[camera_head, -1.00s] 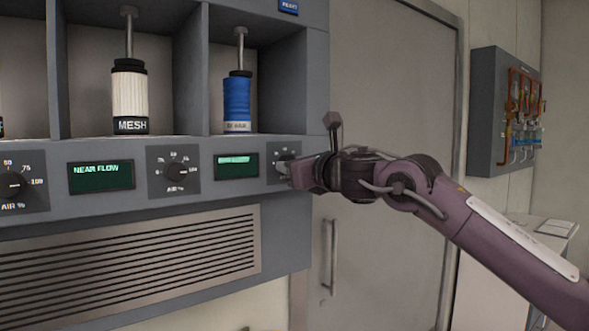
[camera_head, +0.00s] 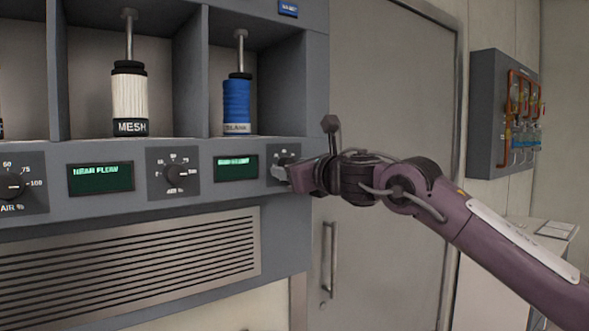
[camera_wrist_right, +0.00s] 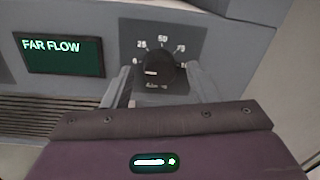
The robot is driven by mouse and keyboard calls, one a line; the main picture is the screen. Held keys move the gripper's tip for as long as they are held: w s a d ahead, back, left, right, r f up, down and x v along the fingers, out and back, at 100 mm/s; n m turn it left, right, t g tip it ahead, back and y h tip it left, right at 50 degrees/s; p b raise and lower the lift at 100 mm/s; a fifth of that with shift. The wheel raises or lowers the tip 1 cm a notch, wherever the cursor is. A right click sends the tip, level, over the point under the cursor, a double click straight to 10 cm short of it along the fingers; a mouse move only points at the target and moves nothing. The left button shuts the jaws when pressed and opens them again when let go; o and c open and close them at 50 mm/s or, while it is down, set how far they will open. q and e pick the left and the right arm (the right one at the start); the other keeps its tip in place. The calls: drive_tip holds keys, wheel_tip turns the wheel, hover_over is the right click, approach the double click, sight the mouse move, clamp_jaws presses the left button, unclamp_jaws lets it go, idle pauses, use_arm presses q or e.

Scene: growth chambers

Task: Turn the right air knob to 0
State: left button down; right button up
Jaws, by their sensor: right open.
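The right air knob (camera_wrist_right: 158,68) is a round black dial on a dark plate with a scale from 0 upward. In the right wrist view its pale mark sits on the left, lower part of its face, on the 0 side. My right gripper (camera_wrist_right: 165,86) is open, with one finger on each side of the knob. I cannot tell whether either finger touches it. In the head view my right gripper (camera_head: 288,178) is at the right end of the panel and hides most of this knob. My left gripper is not in view.
A green FAR FLOW display (camera_wrist_right: 62,54) is left of the knob. Another air knob (camera_head: 176,174) and a NEAR FLOW display (camera_head: 100,178) are further left. Above stand a white MESH cylinder (camera_head: 130,97) and a blue one (camera_head: 237,100). A grey door (camera_head: 390,100) is at the right.

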drive_tip(key=b+v, duration=0.3)
drive_tip(key=v, duration=0.4)
drive_tip(key=shift+s+d, duration=0.2)
drive_tip(key=shift+s, duration=0.1)
drive_tip(key=shift+f, duration=0.15)
